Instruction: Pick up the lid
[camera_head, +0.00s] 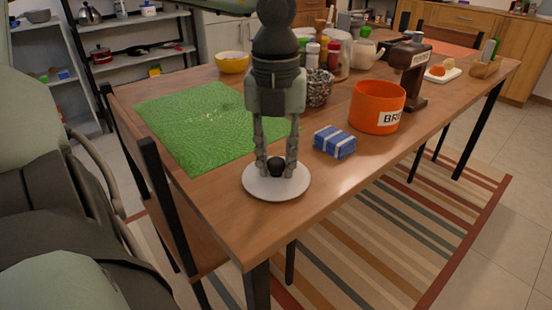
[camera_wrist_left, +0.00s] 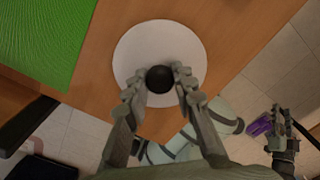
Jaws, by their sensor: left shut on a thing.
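The lid (camera_head: 257,190) is a white disc with a black knob (camera_head: 276,165). It lies near the front edge of the wooden table. In the left wrist view the lid (camera_wrist_left: 130,55) has its round black knob (camera_wrist_left: 159,79) between the fingertips. My left gripper (camera_head: 276,168) points straight down over the lid and is shut on the knob. The fingers also show in the left wrist view (camera_wrist_left: 160,82). My right gripper (camera_wrist_left: 282,120) shows small at the lower right of the left wrist view, away from the lid; its finger opening is unclear.
An orange container (camera_head: 378,108) with partly visible lettering stands right of the lid. A blue-and-white block (camera_head: 335,142) lies between them. A green mat (camera_head: 190,125) is to the left. Jars and a speckled bowl (camera_head: 319,88) stand behind. A chair (camera_head: 165,190) is at the left edge.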

